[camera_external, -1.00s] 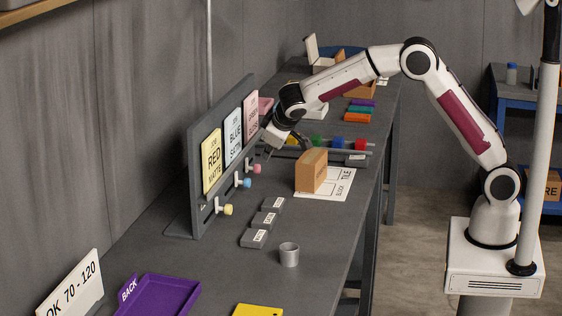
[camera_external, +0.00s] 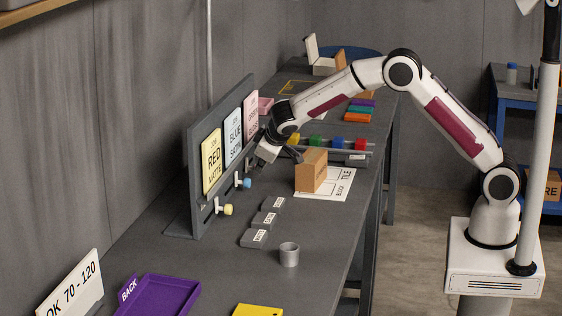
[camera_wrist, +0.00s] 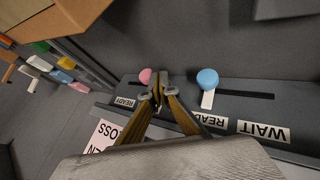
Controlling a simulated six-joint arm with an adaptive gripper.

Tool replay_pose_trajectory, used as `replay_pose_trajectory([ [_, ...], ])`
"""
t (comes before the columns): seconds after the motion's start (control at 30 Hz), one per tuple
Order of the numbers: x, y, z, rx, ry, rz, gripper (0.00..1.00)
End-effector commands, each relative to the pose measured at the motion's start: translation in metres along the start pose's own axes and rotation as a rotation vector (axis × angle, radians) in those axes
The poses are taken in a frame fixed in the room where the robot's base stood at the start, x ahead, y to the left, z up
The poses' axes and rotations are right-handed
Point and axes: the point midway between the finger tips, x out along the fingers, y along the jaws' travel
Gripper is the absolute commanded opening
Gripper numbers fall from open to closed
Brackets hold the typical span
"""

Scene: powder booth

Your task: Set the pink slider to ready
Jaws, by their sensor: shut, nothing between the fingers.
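The pink slider knob (camera_wrist: 145,75) shows in the wrist view, just left of my fingertips, near a READY label (camera_wrist: 124,101). My gripper (camera_wrist: 158,95) is shut and empty right beside this knob; I cannot tell whether they touch. The pink slider's other label is not visible. In the external view my gripper (camera_external: 258,164) is low at the front of the grey sign panel (camera_external: 196,212) and hides the pink knob. The pink card (camera_external: 251,115) is on the panel above.
The blue knob (camera_wrist: 207,78) is close on the right in the wrist view, with a WAIT label (camera_wrist: 263,131) further right. The yellow knob (camera_external: 227,209) is nearer the camera. A cardboard box (camera_external: 311,171) stands close to my gripper. A grey cup (camera_external: 289,254) is further forward.

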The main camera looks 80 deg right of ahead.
Motion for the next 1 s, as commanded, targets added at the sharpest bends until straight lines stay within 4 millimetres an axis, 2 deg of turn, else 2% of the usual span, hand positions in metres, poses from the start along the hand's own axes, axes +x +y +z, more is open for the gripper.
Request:
replay_pose_trajectory([
  [0.1, 0.011, 0.000, 0.000, 0.000, 0.001, 0.000, 0.00],
  [0.3, 0.021, 0.000, 0.000, 0.001, 0.001, 0.000, 0.00],
  [0.73, 0.023, 0.001, 0.000, 0.001, 0.001, 0.000, 0.00],
  [0.87, 0.026, 0.007, 0.000, 0.002, 0.000, 0.000, 0.00],
  [1.0, 0.036, 0.024, 0.000, 0.003, -0.001, 0.001, 0.00],
])
